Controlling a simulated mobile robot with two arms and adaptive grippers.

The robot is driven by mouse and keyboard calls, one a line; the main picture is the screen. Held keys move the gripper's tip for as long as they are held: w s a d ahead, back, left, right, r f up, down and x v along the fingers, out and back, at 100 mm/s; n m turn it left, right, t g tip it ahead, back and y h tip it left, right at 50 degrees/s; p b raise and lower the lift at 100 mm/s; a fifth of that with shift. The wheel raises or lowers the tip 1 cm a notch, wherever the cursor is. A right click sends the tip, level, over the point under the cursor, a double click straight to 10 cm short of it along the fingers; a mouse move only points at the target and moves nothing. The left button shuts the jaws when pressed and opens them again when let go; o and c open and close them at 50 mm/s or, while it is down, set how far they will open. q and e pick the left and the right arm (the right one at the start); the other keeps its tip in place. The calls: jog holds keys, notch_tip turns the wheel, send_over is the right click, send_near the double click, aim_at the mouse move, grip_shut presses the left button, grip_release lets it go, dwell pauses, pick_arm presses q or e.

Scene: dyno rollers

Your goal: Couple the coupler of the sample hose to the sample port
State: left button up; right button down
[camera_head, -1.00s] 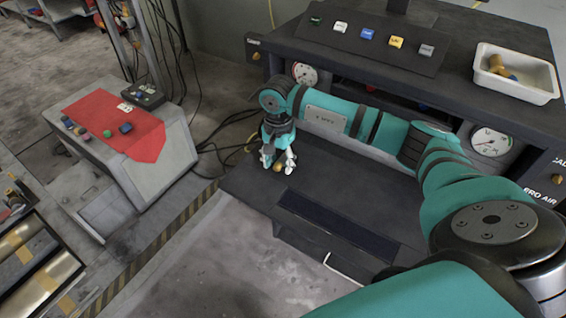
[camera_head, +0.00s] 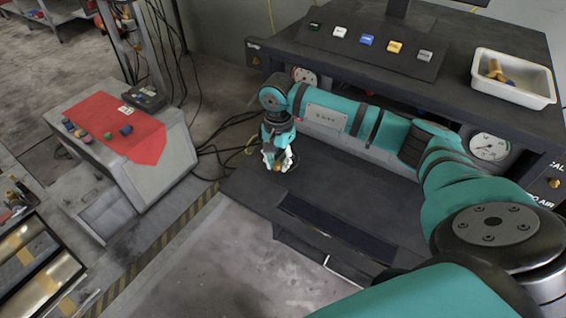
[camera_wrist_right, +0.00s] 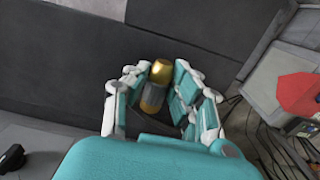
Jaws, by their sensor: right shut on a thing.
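My right gripper (camera_head: 279,165) is low over the dark lower shelf's left end. In the right wrist view its fingers (camera_wrist_right: 165,95) are shut on a small brass and grey cylindrical piece, which looks like the coupler (camera_wrist_right: 160,72). The gripper hides most of the coupler in the head view. A small brass fitting (camera_head: 256,60) shows on the bench's left end under a blurred label and may be the sample port. It stands apart from the gripper, farther back. I cannot make out the sample hose for sure. My left gripper is not in view.
The dark bench (camera_head: 450,82) carries a white tray (camera_head: 514,88) with brass pieces and a row of coloured tags. Gauges (camera_head: 488,147) sit beneath its top. A grey console with a red cloth (camera_head: 125,135) stands left. Loose cables lie behind the dark lower shelf (camera_head: 370,190).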

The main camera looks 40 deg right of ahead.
aim_at(279, 162)
jog(key=shift+r+p, duration=1)
jog(key=shift+r, duration=1.15)
